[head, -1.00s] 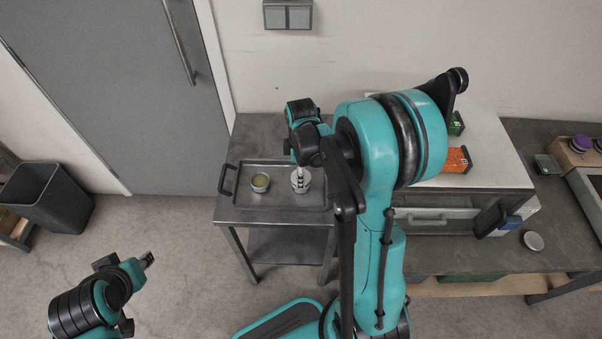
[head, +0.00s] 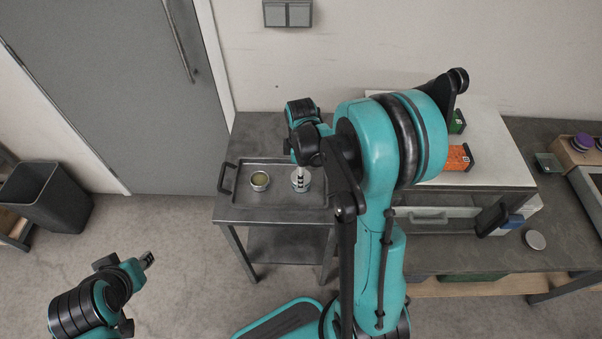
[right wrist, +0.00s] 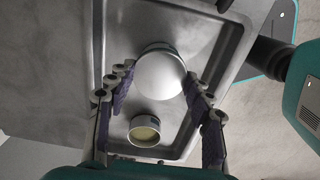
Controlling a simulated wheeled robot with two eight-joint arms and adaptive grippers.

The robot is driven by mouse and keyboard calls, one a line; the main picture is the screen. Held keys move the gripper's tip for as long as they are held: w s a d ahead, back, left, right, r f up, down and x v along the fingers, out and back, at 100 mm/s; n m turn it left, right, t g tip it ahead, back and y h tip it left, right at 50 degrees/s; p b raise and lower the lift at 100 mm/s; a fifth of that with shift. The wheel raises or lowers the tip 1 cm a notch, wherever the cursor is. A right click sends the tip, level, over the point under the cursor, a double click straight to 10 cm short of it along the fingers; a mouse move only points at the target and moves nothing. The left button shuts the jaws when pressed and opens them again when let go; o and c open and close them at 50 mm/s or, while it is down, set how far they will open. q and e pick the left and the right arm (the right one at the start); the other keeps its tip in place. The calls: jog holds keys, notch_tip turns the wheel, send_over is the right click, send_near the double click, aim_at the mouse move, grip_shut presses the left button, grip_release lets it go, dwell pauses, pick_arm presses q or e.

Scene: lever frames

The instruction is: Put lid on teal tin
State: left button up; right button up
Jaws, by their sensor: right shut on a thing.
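My right gripper (right wrist: 160,76) points down over the tray and is shut on a pale round lid (right wrist: 162,75), with a finger on each side of its rim. Beneath the lid is a tin with a faint teal side (head: 301,184), mostly hidden by lid and fingers. I cannot tell whether the lid rests fully on it.
The tins stand in a shallow grey tray (head: 243,200) with raised rims and a handle, on a metal cart (head: 228,212). To the right, a white-topped unit (head: 490,150) carries an orange box (head: 458,158) and a green box (head: 457,122). A bin (head: 45,197) stands left.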

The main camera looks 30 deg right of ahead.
jog(key=o, duration=1)
jog(key=shift+r+p, duration=2.65)
jog(key=shift+r, duration=0.95)
